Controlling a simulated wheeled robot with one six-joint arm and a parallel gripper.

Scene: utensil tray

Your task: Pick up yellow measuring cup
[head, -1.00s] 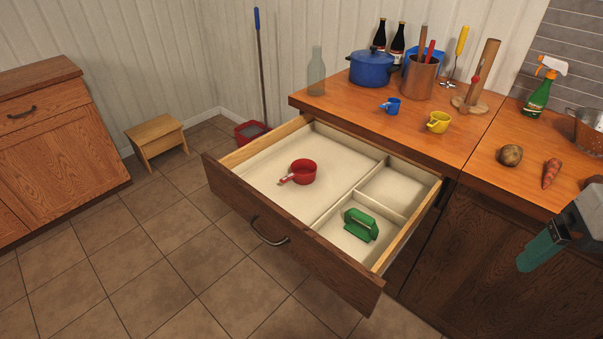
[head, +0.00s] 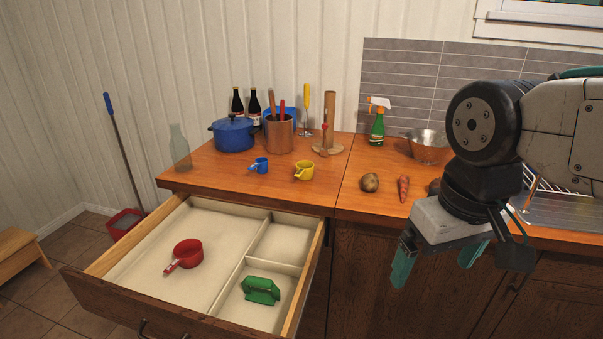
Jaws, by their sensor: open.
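The yellow measuring cup (head: 305,172) stands on the wooden counter (head: 225,172), near its front edge and right of a small blue cup (head: 260,165). Its handle points left. My gripper (head: 437,264) hangs at the right, in front of the counter, with its two teal fingers spread apart and nothing between them. It is well to the right of the yellow cup and apart from it.
The open drawer (head: 105,262) holds a red measuring cup (head: 187,253) and a green object (head: 261,290). A potato (head: 369,182) and a carrot (head: 403,189) lie right of the yellow cup. A copper pot (head: 279,137) and blue pot (head: 233,135) stand behind.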

